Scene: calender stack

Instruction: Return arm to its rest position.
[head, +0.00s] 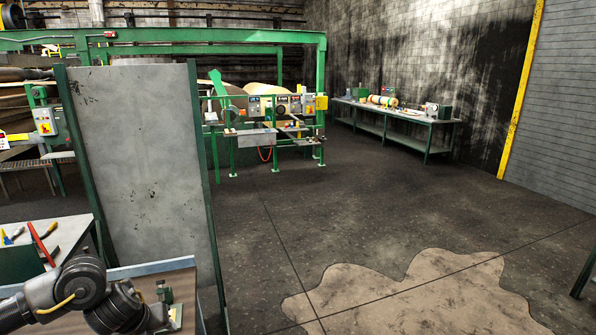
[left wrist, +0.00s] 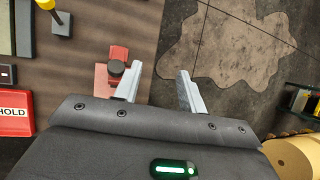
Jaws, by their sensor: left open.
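My left arm (head: 85,290) comes in at the bottom left of the head view, over a brown-topped bench (head: 130,272). Its gripper is not clear there. In the left wrist view my left gripper (left wrist: 161,74) is open, its two pale fingers apart with nothing between them. Beside the left finger is a red block with a black knob (left wrist: 117,67); I cannot tell whether they touch. My right gripper is in neither view.
A tall grey panel (head: 140,150) stands behind the bench. A table (head: 65,235) with a red-handled tool (head: 41,243) is at left. A red HOLD sign (left wrist: 12,108) and a yellow-handled piece (left wrist: 60,20) are near the bench edge. Open floor (head: 350,225) lies to the right.

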